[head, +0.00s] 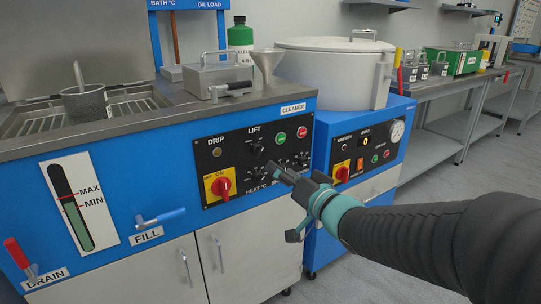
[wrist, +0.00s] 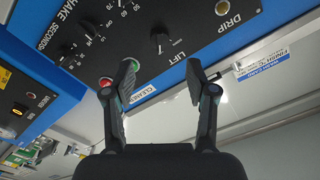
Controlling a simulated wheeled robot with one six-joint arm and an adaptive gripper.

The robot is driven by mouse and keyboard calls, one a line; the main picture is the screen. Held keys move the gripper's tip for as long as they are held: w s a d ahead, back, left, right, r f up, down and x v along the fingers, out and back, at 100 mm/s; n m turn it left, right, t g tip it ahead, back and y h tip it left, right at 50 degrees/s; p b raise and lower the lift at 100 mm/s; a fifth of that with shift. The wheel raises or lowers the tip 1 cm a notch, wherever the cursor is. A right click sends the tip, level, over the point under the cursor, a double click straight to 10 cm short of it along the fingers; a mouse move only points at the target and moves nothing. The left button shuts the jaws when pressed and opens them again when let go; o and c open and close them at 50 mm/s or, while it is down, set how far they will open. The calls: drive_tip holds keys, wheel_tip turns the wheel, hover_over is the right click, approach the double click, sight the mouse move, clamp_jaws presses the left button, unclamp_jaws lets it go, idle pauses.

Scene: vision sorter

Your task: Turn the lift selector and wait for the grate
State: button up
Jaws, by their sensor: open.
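The lift selector is a black knob (head: 256,147) under the LIFT label on the blue cleaner's black panel. It also shows in the wrist view (wrist: 160,42), above and between my fingertips, with a gap to them. My gripper (head: 278,170) is in front of the panel, low and right of the knob in the head view. In the wrist view its two fingers (wrist: 155,75) are apart with nothing between them. The wire grate (head: 135,103) shows at the cleaner's tank opening, near deck level, with a grey metal cylinder (head: 86,105) on it.
A red rotary switch (head: 221,187) is left on the panel; green (head: 281,138) and red (head: 301,132) buttons are right of the selector. A funnel (head: 266,66) stands on the deck. A second blue machine (head: 388,115) stands to the right. The drip lamp (wrist: 222,7) is unlit.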

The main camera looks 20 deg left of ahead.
sight(259, 155)
drive_tip(key=x, duration=1)
drive_tip(key=shift+w, duration=0.15)
clamp_jaws()
